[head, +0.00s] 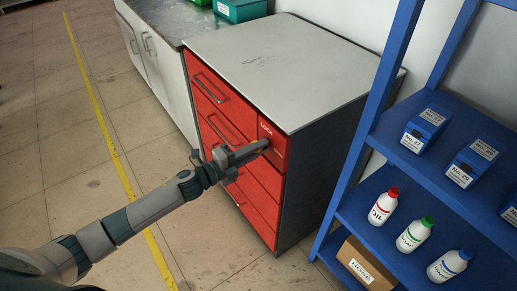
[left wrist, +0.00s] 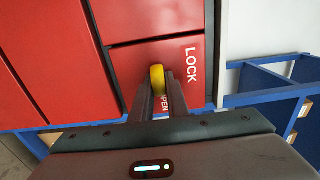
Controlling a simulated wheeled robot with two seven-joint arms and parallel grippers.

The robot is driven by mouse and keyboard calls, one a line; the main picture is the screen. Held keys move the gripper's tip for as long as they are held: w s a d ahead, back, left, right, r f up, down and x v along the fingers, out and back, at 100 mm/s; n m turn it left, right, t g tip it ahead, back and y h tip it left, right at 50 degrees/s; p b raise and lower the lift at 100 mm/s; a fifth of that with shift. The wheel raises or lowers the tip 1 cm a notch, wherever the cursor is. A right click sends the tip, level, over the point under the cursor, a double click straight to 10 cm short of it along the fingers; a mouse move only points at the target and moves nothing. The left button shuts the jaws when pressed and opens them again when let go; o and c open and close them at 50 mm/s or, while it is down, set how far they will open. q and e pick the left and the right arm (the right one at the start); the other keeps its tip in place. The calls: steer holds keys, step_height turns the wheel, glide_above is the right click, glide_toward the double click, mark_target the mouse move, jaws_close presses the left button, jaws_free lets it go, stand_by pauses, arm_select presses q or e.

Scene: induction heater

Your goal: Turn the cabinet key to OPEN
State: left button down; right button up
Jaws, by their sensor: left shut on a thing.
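The red-fronted cabinet (head: 287,58) stands at the centre of the head view. Its upper right panel (head: 278,155) carries a white LOCK label (head: 266,128). In the left wrist view the LOCK label (left wrist: 191,65) reads sideways, right of a yellow key (left wrist: 157,74). An OPEN label (left wrist: 164,104) is partly hidden behind a finger. My left gripper (head: 264,146) reaches the panel from the left. In the left wrist view its two fingers (left wrist: 160,90) are shut on the yellow key, whose tip shows between them. My right gripper is not in view.
A blue shelf (head: 360,213) with bottles, blue boxes and a cardboard box stands close to the cabinet's right. A grey counter (head: 165,22) with green bins (head: 240,10) stands behind left. The tiled floor (head: 60,130) at left is clear.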

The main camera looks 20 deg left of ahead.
arm_select(q)
steer(key=shift+f, duration=0.1)
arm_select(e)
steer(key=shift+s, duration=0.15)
arm_select(q)
steer(key=c, duration=1.8)
jaws_free()
steer(key=shift+o, duration=0.2)
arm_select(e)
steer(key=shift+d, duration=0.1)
arm_select(q)
steer(key=shift+s, duration=0.1)
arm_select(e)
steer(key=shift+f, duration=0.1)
